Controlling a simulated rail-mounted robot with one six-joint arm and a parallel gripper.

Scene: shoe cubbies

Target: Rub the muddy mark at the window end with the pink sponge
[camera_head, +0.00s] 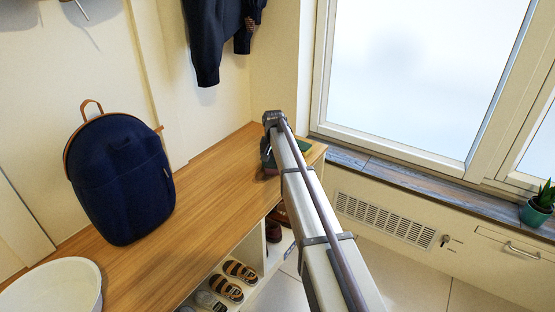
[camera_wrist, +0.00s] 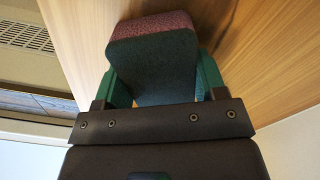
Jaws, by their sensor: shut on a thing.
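My gripper (camera_wrist: 160,82) is shut on the pink sponge (camera_wrist: 150,25), with a green finger on each side. In the wrist view the sponge shows a dull pink strip and a large dark green face. It is over the wooden bench top (camera_head: 215,160); I cannot tell whether it touches the wood. In the head view my gripper (camera_head: 269,155) is at the window end of the bench, and my arm mostly hides the sponge. A darker brown patch (camera_wrist: 215,32) shows on the wood beside the sponge; I cannot tell whether it is the muddy mark or shadow.
A navy backpack (camera_head: 120,180) stands on the bench, with a white bowl (camera_head: 50,288) nearer. Shoes (camera_head: 240,271) sit in cubbies below. A small green item (camera_head: 304,146) shows beside my arm. The window sill (camera_head: 400,172) and a vent (camera_head: 385,218) lie right.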

